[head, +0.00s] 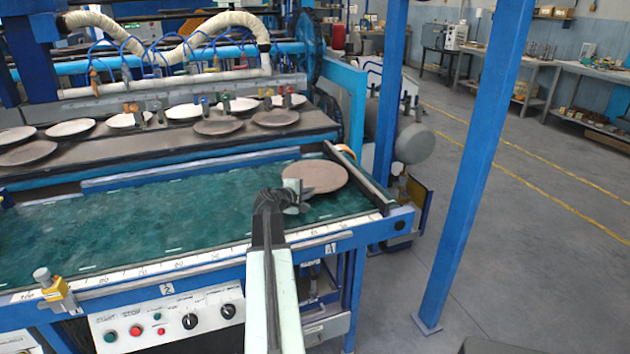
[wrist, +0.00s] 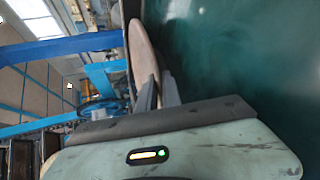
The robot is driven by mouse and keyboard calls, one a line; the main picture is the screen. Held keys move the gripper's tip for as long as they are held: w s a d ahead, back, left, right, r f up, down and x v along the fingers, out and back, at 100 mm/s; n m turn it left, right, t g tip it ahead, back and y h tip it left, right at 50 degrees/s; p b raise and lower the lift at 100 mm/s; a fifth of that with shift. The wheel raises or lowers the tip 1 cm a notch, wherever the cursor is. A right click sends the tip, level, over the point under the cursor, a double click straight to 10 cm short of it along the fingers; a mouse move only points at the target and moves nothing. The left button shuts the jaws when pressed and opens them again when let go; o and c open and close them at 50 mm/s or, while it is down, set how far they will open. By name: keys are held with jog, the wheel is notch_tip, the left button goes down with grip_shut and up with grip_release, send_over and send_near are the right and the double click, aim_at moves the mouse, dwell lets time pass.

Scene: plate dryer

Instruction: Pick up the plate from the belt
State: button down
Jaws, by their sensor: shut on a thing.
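A brownish-pink round plate (head: 318,176) is at the right end of the green belt (head: 130,232), near the end rail. My gripper (head: 296,196) reaches over the front edge of the belt and is shut on the near left rim of the plate. In the wrist view the plate (wrist: 143,50) shows nearly edge-on, with its rim at the two dark fingers (wrist: 157,92). Part of the rim is hidden behind the fingers. I cannot tell whether the plate touches the belt.
Several white and brown plates (head: 219,127) lie on a dark shelf behind the belt. A control panel (head: 165,318) with knobs and buttons is on the front. A blue post (head: 475,150) stands at the right. The grey floor (head: 560,250) beyond it is clear.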

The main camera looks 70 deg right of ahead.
dwell(0.6)
notch_tip(320, 180, up, 10)
jog(key=p, duration=1)
jog(key=shift+r, duration=0.1)
